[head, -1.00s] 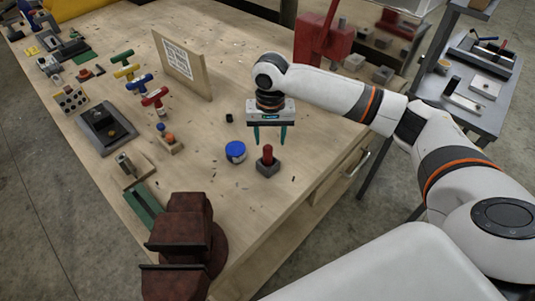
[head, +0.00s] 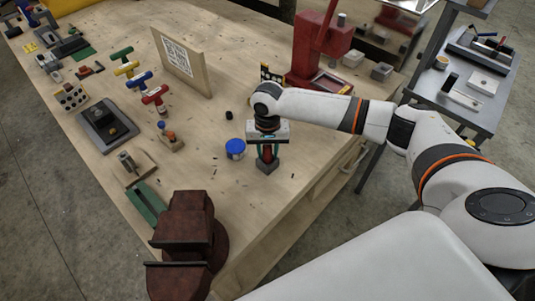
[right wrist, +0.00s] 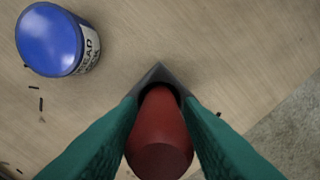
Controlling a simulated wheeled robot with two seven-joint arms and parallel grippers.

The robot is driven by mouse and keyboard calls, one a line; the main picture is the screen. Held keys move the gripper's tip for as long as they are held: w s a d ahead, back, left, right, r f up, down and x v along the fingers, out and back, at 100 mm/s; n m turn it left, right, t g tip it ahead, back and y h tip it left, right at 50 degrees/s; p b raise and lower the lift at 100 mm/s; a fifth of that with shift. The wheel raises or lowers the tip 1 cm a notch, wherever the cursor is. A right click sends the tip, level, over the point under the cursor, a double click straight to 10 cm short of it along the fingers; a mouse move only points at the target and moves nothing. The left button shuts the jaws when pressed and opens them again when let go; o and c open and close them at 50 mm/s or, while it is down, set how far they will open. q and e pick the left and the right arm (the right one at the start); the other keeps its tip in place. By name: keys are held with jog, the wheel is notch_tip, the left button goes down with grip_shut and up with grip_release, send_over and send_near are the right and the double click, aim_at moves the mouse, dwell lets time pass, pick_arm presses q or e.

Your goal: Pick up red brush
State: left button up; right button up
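The red brush (head: 267,153) stands upright in a dark grey block (head: 267,167) near the table's front right edge. My right gripper (head: 267,157) points down with its green fingers on either side of the red handle. In the right wrist view the red handle (right wrist: 160,135) fills the space between the fingertips (right wrist: 160,105). Whether the fingers press on it is too close to tell. The block's lower part is hidden by the handle and fingers. My left gripper is not in view.
A blue-lidded tub (head: 235,149) stands just left of the brush; it also shows in the right wrist view (right wrist: 50,40). A small black piece (head: 229,115) lies behind it. A dark red vise (head: 190,240) is at the near corner. A sign board (head: 182,62) stands behind.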

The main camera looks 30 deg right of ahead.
jog(key=c, duration=0.6)
jog(key=shift+r, duration=0.1)
notch_tip(320, 180, up, 10)
jog(key=shift+f+b, duration=0.1)
jog(key=shift+b, duration=0.9)
